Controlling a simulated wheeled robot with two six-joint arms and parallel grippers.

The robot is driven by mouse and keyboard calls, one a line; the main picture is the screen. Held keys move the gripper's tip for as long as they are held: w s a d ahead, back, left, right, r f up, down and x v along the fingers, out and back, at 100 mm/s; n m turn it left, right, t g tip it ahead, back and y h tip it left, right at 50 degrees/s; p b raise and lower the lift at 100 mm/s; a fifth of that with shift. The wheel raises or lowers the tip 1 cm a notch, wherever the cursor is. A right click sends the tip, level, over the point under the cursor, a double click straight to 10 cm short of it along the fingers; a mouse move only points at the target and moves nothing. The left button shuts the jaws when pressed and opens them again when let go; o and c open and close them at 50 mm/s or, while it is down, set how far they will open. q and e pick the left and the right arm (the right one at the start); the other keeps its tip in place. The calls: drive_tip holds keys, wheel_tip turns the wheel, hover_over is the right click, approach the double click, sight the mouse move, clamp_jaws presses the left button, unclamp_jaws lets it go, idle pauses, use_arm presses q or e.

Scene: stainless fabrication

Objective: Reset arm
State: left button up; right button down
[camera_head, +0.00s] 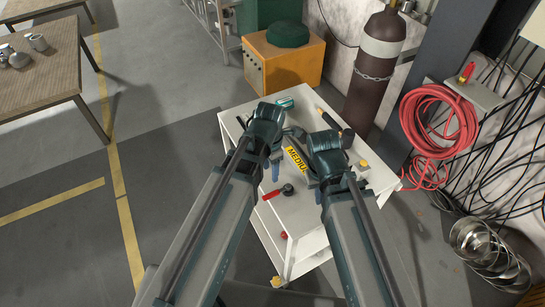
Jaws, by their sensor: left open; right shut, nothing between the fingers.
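My two arms reach forward from the bottom of the head view over a white cart (305,238). My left gripper (283,133) is over the left part of the cart top, open, with its fingers partly hidden behind its own wrist. My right gripper (311,174) is close beside it to the right, shut and empty. The two grippers are near each other, and I cannot tell how high they are above the cart top.
On the cart are a yellow label reading "MEDIU" (295,157), a red-handled tool (271,195) and a teal item (285,102). Behind stand an orange box (285,65) and gas cylinder (373,75). Red hose (440,125) hangs right. Open floor (60,250) lies left.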

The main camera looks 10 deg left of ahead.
use_arm(q)
drive_tip(key=s+a+m, duration=0.1)
drive_tip(key=a+m, duration=0.3)
drive_tip(key=m, duration=0.9)
drive_tip(key=s+a+m, duration=0.1)
drive_tip(key=a+m, duration=0.2)
drive_tip(key=m, duration=0.9)
drive_tip(key=s+d+m+y, duration=0.1)
drive_tip(key=s+d+m, duration=0.3)
drive_tip(key=d, duration=0.6)
drive_tip(key=shift+s+d, duration=0.3)
drive_tip(key=shift+s, duration=0.45)
